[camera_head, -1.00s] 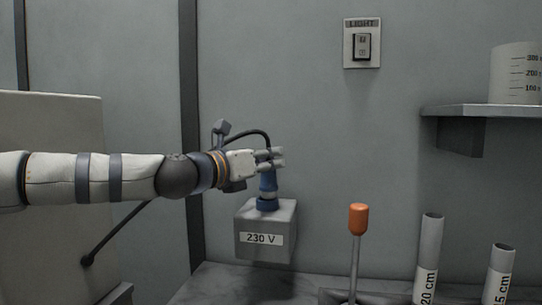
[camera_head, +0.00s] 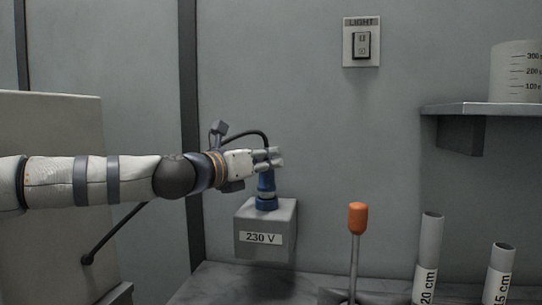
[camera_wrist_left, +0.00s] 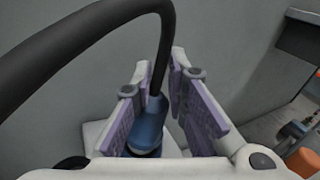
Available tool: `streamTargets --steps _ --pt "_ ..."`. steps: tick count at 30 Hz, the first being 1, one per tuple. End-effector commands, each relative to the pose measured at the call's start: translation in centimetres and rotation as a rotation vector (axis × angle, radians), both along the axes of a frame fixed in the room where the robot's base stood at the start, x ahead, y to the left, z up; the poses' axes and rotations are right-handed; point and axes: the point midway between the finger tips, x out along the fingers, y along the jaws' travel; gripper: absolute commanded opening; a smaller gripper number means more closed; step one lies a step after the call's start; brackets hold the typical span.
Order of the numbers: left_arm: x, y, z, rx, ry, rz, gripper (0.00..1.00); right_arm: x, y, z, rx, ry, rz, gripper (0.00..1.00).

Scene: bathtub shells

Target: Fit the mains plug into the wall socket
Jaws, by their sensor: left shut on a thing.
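The mains plug (camera_head: 266,184) is blue with a black cable out of its top. It stands upright on the top face of the grey wall socket box (camera_head: 265,240) labelled 230 V, at its blue collar. My left gripper (camera_head: 272,158) is shut on the upper part of the plug. In the left wrist view the plug (camera_wrist_left: 149,127) is between the two purple-padded fingers (camera_wrist_left: 160,110). How deep the plug sits in the socket is hidden. My right gripper is not in view.
An orange-handled tool (camera_head: 358,219) stands on the right, beside tubes marked 20 cm (camera_head: 430,250) and 15 cm (camera_head: 499,270). A shelf (camera_head: 485,109) holds a measuring cup (camera_head: 516,72). A light switch (camera_head: 361,43) is on the wall above. The wall right of the socket box is clear.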

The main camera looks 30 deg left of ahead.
Motion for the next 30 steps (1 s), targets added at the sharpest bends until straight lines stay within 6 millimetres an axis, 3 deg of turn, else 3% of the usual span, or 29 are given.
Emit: streamTargets --steps 1,14,15,17,26,30 --pt "0.4 0.3 -1.7 -0.003 0.023 0.004 0.0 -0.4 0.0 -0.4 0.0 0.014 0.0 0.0" --pt "0.5 0.3 -2.8 -0.002 0.026 0.004 0.0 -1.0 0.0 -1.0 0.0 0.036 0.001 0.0" --pt "0.5 0.3 -2.7 -0.001 0.024 0.004 0.23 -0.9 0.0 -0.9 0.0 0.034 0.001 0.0" --pt "0.5 0.2 -2.6 -0.001 0.024 0.004 0.36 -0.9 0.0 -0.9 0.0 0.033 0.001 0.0" --pt "0.4 0.2 -2.6 -0.002 0.023 0.003 0.37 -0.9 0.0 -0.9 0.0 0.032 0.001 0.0" --pt "-1.3 0.3 -2.1 -0.002 0.017 0.003 0.37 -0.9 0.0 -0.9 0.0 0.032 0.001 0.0"
